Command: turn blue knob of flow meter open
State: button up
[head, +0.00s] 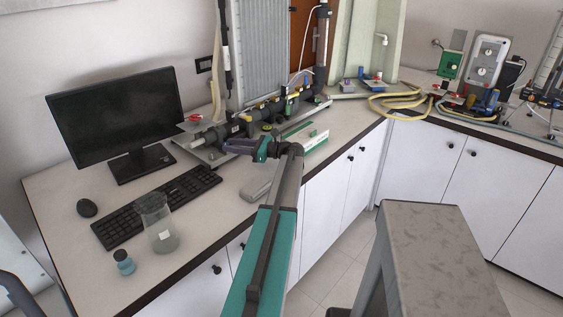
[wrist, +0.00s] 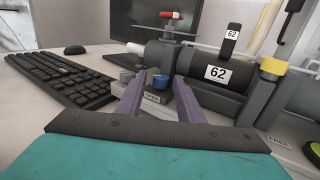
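Behind the knob is a dark pipe body of the flow meter with a "62" label (wrist: 218,72). In the head view my gripper (head: 238,146) is at the front of the pipe assembly (head: 213,136), and I cannot make out the knob there.
A red-handled valve (wrist: 172,15) stands behind the knob. A keyboard (head: 157,205), mouse (head: 87,208), monitor (head: 116,112), beaker (head: 158,225) and small bottle (head: 123,262) are on the bench. A grey stool-like block (head: 440,240) stands right of my arm.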

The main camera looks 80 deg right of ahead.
jog(key=shift+w+a+m+g+h+b, duration=0.15)
jog(key=shift+a+m+g+h, duration=0.1)
jog(key=shift+m+h, duration=0.55)
jog(key=shift+s+a+m+g+h+b, duration=0.15)
jog(key=shift+m+h, duration=0.3)
jog(key=shift+h, duration=0.7)
jog(key=shift+w+a+m+g+h+b, duration=0.2)
jog(key=shift+m+g+h, duration=0.1)
jog(key=shift+m+h, duration=0.5)
jog(key=shift+h, duration=0.45)
jog(key=shift+w+a+m+g+h+b, duration=0.1)
jog(key=shift+a+m+g+h+b, duration=0.1)
jog(key=shift+m+g+h, duration=0.6)
jog(key=shift+w+a+m+g+h+b, duration=0.15)
jog(key=shift+m+g+h, duration=0.4)
jog(key=shift+h, duration=0.45)
jog(key=shift+w+a+m+g+h+b, duration=0.1)
jog(key=shift+m+g+h+b, duration=0.1)
jog(key=shift+m+g+h, duration=0.5)
jog(key=shift+m+h, duration=0.3)
jog(key=shift+h, duration=0.1)
jog(key=shift+g, duration=0.25)
jog(key=b+v, duration=0.2)
jog(key=v, duration=0.9)
jog(key=shift+s+f, duration=0.1)
jog(key=shift+p, duration=0.75)
jog(key=p, duration=0.5)
jog(key=shift+s+a, duration=0.2)
jog(key=shift+s, duration=0.05)
